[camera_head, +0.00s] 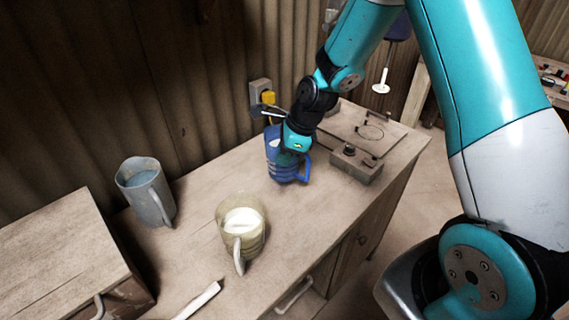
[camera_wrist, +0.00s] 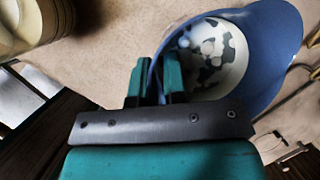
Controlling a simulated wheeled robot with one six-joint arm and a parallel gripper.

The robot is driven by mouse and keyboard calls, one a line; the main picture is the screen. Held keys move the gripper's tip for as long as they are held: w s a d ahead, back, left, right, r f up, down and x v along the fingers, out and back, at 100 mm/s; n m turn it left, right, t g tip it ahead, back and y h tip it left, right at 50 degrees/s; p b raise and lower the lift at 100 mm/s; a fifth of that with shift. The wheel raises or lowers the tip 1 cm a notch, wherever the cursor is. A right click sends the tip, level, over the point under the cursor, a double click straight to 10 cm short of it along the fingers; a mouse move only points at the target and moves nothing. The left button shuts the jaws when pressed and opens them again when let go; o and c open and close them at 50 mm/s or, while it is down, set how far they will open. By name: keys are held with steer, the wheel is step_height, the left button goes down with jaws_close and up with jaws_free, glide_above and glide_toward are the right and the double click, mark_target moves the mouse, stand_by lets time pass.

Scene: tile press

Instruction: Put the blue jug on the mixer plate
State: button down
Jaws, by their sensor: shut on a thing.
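The blue jug (camera_head: 287,170) is over the middle of the bench, upright or nearly so, its handle to the right. My gripper (camera_head: 281,136) is above it. In the wrist view my gripper (camera_wrist: 156,82) has one finger on each side of the wall of the blue jug (camera_wrist: 272,60), shut on its rim. Pale contents with dark patches show inside. I cannot tell whether its base touches the bench. The mixer plate (camera_head: 352,122), a flat square top with a ring mark, is to the right of the jug, behind a control box with a knob (camera_head: 356,164).
A yellowish jug (camera_head: 240,232) with white contents stands front left of the blue jug. A grey jug (camera_head: 147,192) stands farther left. A white-handled tool (camera_head: 200,300) lies at the front. A wall socket with a yellow plug (camera_head: 268,97) is behind. Bare bench (camera_head: 215,180) lies between the jugs.

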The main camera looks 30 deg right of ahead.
mark_target(279, 174)
steer(key=shift+f, duration=1.6)
steer(key=shift+f, duration=0.1)
steer(key=c, duration=1.2)
jaws_free()
steer(key=shift+f, duration=0.1)
